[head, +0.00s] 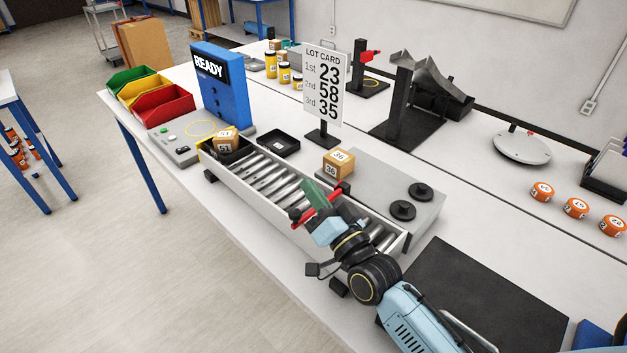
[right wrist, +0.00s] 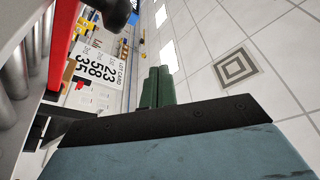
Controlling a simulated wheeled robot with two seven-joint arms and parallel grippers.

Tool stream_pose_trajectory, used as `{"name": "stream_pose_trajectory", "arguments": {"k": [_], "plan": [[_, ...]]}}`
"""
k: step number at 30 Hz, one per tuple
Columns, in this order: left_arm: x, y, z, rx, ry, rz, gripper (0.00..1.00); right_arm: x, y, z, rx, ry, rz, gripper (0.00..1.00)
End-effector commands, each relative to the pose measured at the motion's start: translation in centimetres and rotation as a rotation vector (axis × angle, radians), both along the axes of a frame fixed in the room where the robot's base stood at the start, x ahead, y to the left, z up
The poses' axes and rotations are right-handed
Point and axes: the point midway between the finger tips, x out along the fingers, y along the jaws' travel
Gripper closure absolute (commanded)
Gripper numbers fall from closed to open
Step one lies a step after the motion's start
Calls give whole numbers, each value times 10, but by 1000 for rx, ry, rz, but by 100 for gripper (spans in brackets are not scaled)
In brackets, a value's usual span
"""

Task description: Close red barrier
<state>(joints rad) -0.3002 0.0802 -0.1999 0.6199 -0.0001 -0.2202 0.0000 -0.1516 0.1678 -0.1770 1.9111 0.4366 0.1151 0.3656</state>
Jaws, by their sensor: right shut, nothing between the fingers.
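The red barrier (head: 325,204) is a thin red bar beside my right gripper, slanting across the roller conveyor (head: 272,172) in the head view. A black knob or pivot sits at its near end. In the right wrist view a red bar (right wrist: 62,45) runs close along the left. My right gripper (head: 312,192) has green fingers that are together and empty. It is over the conveyor, right by the bar; I cannot tell whether they touch. The fingers (right wrist: 158,87) also show in the right wrist view. My left gripper is not in view.
A box marked 36 (head: 338,163) stands beside the conveyor, and a box marked 51 (head: 226,137) at its far end. The lot card (head: 325,85) stands behind. A grey plate with two black knobs (head: 403,210) lies right of the conveyor. A black mat (head: 490,300) is clear.

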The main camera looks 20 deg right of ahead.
Motion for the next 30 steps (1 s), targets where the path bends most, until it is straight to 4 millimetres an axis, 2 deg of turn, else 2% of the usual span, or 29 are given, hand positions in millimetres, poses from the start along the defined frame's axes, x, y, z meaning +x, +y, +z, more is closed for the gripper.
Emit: {"name": "stream_pose_trajectory", "arguments": {"k": [6, 14, 25, 30], "plan": [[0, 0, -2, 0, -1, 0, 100, -3, 4, -10, 2, 1, -3, 100], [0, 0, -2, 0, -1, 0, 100, -4, 5, -12, 2, 2, -3, 100], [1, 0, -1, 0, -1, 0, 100, -3, 5, -11, 3, 2, -3, 100], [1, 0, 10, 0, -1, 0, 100, -3, 5, 1, 2, 2, -2, 100]]}}
